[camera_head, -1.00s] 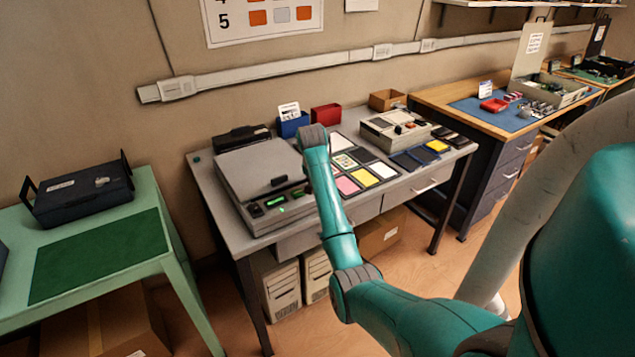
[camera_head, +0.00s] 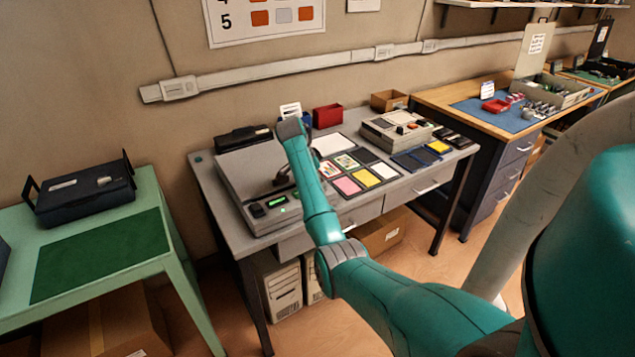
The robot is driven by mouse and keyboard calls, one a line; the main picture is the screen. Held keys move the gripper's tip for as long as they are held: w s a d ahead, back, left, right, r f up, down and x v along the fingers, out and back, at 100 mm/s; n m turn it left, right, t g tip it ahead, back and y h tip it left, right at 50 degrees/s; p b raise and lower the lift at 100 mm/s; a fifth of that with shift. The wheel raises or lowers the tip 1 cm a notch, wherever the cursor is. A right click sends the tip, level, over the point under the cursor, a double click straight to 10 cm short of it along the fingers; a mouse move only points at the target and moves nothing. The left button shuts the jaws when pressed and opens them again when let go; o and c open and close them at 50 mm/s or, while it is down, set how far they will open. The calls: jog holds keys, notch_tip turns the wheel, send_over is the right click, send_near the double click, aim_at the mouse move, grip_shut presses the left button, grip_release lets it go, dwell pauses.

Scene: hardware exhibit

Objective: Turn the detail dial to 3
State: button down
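A grey flat-lidded machine (camera_head: 240,178) stands on the left of the grey table, with a small lit green display (camera_head: 277,202) on its front panel. A dark button or knob (camera_head: 257,210) is left of the display. No dial marked "detail" can be read at this size. My teal arm crosses in front of the machine's right side and hides part of its panel. A dark shape (camera_head: 283,176) beside the arm, above the panel, looks like part of my gripper; its fingers are too small and too hidden to judge.
Coloured cards (camera_head: 347,185) lie between the machines. Red (camera_head: 328,116) and cardboard (camera_head: 389,100) boxes stand behind. A green table (camera_head: 165,215) with a black case (camera_head: 84,194) is at left.

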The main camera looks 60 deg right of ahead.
jog(key=shift+m+y, duration=0.3)
jog(key=shift+m, duration=0.3)
jog(key=c, duration=0.9)
grip_release()
jog(key=shift+o, duration=0.2)
jog(key=shift+w+a+r, duration=0.1)
jog(key=shift+w+r, duration=0.1)
jog(key=shift+r, duration=0.2)
jog(key=shift+w+a+r, duration=0.25)
jog(key=shift+a+r, duration=0.1)
jog(key=shift+r, duration=0.15)
jog(key=shift+w+a+r, duration=0.2)
jog(key=shift+a+r, duration=0.1)
jog(key=shift+r, duration=0.15)
jog(key=w+a, duration=0.2)
jog(key=a, duration=0.1)
jog(key=w+a, duration=0.2)
jog(key=a, duration=0.1)
jog(key=w+a, duration=0.2)
jog(key=a, duration=0.1)
jog(key=shift+w, duration=0.4)
